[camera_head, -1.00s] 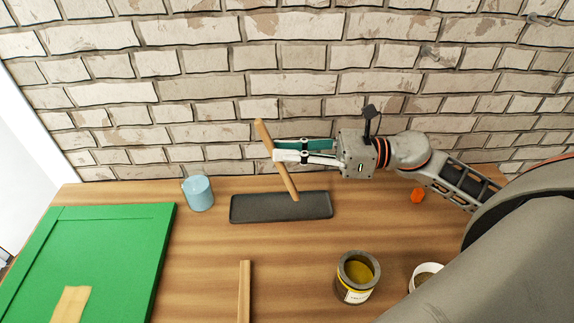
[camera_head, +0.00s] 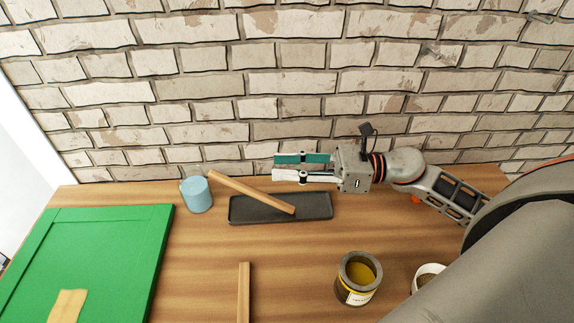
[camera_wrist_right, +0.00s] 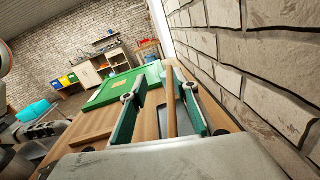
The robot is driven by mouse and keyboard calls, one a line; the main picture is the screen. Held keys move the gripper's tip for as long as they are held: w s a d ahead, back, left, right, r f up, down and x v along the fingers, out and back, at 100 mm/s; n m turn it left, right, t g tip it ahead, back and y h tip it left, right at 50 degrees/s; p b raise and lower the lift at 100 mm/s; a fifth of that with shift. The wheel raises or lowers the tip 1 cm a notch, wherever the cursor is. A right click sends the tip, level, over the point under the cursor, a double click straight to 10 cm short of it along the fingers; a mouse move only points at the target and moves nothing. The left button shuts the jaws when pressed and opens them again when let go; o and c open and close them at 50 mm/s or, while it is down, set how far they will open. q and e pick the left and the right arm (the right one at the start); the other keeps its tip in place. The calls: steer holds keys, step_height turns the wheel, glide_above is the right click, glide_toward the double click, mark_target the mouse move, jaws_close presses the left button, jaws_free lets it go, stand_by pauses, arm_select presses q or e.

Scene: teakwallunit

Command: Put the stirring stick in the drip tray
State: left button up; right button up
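The stirring stick (camera_head: 250,192), a light wooden rod, slants with its lower right end over the black drip tray (camera_head: 240,217). Its other end sticks out past the tray's left end, close to the blue cup; I cannot tell whether it touches the cup or is still in the air. My right gripper (camera_head: 276,167) is open and empty behind and above the tray, its fingers apart and clear of the stick. In the right wrist view the stick (camera_wrist_right: 171,108) shows beyond the gap between the open fingers (camera_wrist_right: 165,92). My left gripper is not in view.
A light blue cup (camera_head: 197,195) stands left of the tray. A wooden strip (camera_head: 244,292) lies at the front. A green panel (camera_head: 95,250) is at left; a brick wall (camera_head: 290,80) is behind.

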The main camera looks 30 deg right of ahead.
steer(key=v, duration=1.2)
steer(key=shift+b, duration=0.45)
steer(key=shift+d+r, duration=0.1)
steer(key=shift+r, duration=0.05)
